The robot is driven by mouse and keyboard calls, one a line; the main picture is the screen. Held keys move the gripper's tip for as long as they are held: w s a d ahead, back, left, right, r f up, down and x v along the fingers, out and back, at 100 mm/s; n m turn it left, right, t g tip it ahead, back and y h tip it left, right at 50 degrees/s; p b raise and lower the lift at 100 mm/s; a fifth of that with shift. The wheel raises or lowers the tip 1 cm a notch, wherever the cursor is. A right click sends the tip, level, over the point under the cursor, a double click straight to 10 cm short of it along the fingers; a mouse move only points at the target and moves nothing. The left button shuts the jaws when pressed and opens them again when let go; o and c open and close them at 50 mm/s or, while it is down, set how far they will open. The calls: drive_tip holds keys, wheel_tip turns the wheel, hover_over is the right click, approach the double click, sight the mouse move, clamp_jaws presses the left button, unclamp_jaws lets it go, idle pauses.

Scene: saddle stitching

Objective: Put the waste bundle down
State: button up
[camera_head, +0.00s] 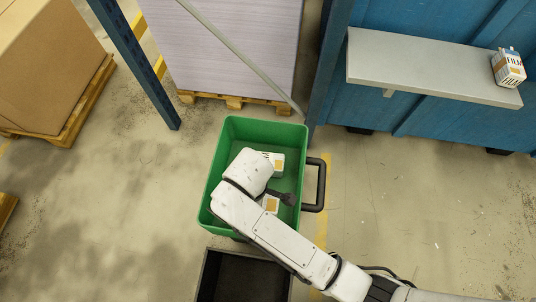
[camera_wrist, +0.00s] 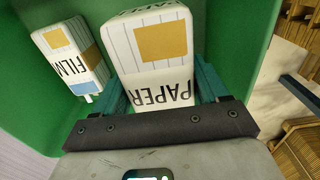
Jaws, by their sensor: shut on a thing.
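A white bundle marked PAPER (camera_wrist: 155,62), with an orange patch, sits between the two teal fingers of my gripper (camera_wrist: 160,88). My gripper is shut on it, inside the green bin (camera_head: 213,185). In the head view my gripper (camera_head: 282,198) is partly hidden by my white arm, and a small white bundle with an orange patch (camera_head: 270,204) shows beside it. A second bundle, marked FILM (camera_wrist: 70,58), stands in the bin to the left of the held one in the wrist view. Whether the held bundle touches the bin floor cannot be told.
The bin has a dark handle (camera_head: 321,185) on its right. A black open crate (camera_head: 240,278) stands in front of it. A grey shelf (camera_head: 425,72) at upper right carries another FILM bundle (camera_head: 508,68). Pallet stacks and a blue post (camera_head: 140,70) stand behind.

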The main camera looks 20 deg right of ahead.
drive_tip(key=shift+r+p, duration=2.8)
drive_tip(key=shift+r, duration=1)
drive_tip(key=shift+s, duration=0.1)
